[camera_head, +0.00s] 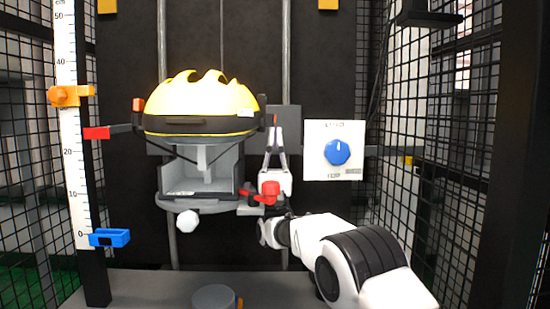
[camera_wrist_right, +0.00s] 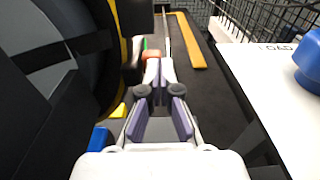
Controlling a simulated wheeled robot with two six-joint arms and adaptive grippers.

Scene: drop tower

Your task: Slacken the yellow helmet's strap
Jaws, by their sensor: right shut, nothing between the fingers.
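The yellow helmet (camera_head: 205,98) sits upright, with a dark band around its lower edge. Thin dark straps (camera_head: 183,157) slant down beneath it. My right gripper (camera_head: 273,132) points up just right of the helmet's right edge, its fingers shut with nothing between them. In the right wrist view its fingertips (camera_wrist_right: 155,72) are together, and the helmet's dark side and yellow rim fill the left. A small orange piece (camera_wrist_right: 151,54) shows just beyond the tips; I cannot tell whether they touch it. My left gripper is not in view.
A white panel (camera_head: 316,168) with a blue knob (camera_head: 338,152) stands to the right of my right gripper. A scale (camera_head: 66,150) with orange, red and blue markers is at the left. A grey open box (camera_head: 201,189) is below the helmet. Mesh cage walls (camera_head: 440,140) flank the tower.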

